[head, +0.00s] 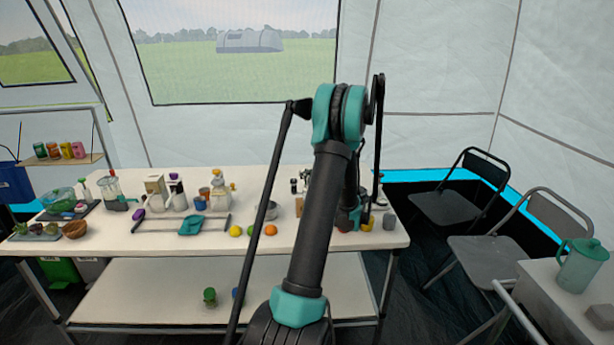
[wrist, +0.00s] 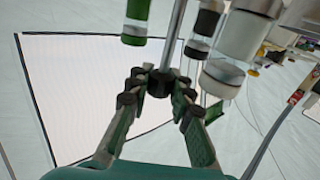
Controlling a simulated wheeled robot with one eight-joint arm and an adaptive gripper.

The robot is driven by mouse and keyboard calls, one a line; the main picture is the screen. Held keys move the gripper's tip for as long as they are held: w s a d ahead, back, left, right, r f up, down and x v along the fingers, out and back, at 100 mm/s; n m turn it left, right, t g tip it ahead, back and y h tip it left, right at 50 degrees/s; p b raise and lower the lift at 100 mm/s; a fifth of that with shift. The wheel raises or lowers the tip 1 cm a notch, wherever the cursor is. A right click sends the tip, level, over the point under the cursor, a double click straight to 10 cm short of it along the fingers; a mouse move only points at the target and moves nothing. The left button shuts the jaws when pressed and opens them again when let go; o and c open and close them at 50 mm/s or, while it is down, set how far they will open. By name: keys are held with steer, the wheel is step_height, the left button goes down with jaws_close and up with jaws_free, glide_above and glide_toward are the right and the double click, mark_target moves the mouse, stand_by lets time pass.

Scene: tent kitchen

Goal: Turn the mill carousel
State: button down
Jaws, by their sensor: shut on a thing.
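The mill carousel shows in the wrist view as a metal post (wrist: 174,35) with a black knob (wrist: 160,84) at its end. Around the post hang a green mill (wrist: 136,20), a black mill (wrist: 203,30) and a larger white, glass-ended mill (wrist: 235,50). My gripper (wrist: 158,87) has its fingers on both sides of the black knob and is shut on it. In the head view small dark and metal parts (head: 299,184), perhaps of the carousel, show left of my arm. My arm hides most of that spot and my gripper's fingertips there.
The white table (head: 165,258) carries a rack with a teal cloth (head: 190,226), a lemon (head: 234,231), an orange (head: 270,230), a metal bowl (head: 267,212) and several containers at the left. Folding chairs (head: 450,205) and a side table with a green jug (head: 583,266) stand at the right.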

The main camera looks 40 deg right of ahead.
steer(key=shift+n+y, duration=0.5)
steer(key=shift+y, duration=0.6)
steer(key=c, duration=1.3)
jaws_free()
steer(key=shift+v, duration=3.7)
steer(key=shift+r, duration=0.1)
